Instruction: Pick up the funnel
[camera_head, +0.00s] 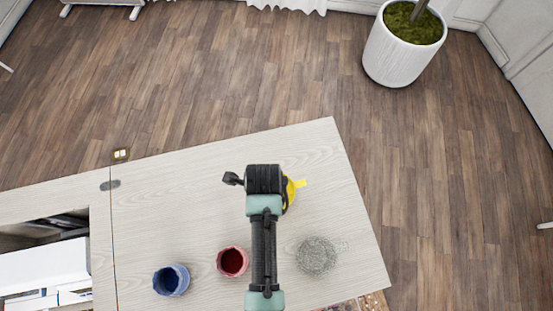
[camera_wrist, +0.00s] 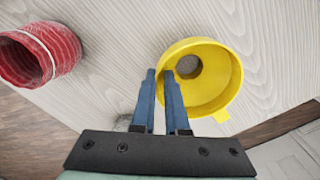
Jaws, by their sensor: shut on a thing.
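The yellow funnel (camera_wrist: 229,82) shows in the wrist view, with its wide mouth facing the camera and a small tab on its rim. My gripper (camera_wrist: 159,76) has its two blue fingers close together, shut on the funnel's left rim. In the head view, only the right part of the funnel (camera_head: 291,192) shows beside my wrist, which hides the rest and the fingers. I cannot tell whether the funnel touches the tabletop.
A red ribbed cup (camera_head: 232,262), a blue cup (camera_head: 171,280) and a grey patterned round vessel (camera_head: 316,256) stand on the pale wooden tabletop (camera_head: 160,210). The red cup is also in the wrist view (camera_wrist: 35,55). The cabinet's open compartment (camera_head: 45,265) is at left. The table's back right is clear.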

